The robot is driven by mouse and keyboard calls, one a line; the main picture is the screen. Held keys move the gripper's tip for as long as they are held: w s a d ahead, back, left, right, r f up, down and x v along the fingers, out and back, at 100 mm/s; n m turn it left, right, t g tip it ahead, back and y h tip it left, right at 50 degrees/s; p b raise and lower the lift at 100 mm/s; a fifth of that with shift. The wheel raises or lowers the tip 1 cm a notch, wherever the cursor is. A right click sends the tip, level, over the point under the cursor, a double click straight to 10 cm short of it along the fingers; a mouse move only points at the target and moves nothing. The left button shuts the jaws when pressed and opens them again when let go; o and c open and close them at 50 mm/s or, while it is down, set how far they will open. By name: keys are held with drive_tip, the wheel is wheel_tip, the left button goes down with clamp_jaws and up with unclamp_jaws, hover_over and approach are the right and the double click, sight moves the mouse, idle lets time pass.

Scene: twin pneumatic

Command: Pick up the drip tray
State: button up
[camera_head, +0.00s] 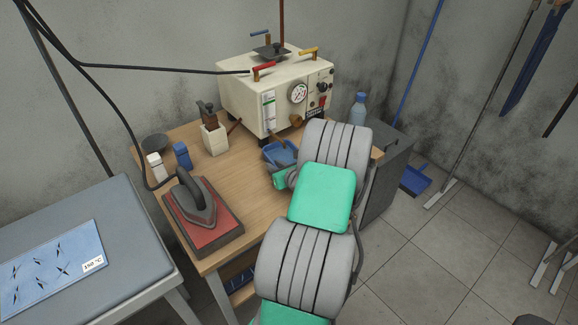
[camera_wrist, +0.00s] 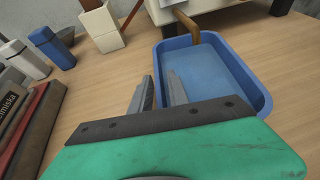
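The drip tray is a shallow blue rectangular tray (camera_wrist: 262,100) with a raised rim, lying on the wooden table in front of the cream machine. In the head view the tray (camera_head: 279,152) shows just behind the end of my arm, which partly covers it.
The cream machine (camera_head: 245,94) with gauge and levers stands behind the tray. A cream holder (camera_head: 215,139), a blue bottle (camera_head: 182,155) and an iron on a red base (camera_head: 208,232) stand left. Bare tabletop lies between.

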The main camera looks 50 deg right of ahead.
clamp_jaws()
drive_tip(key=shift+r, duration=0.1)
idle(1.0)
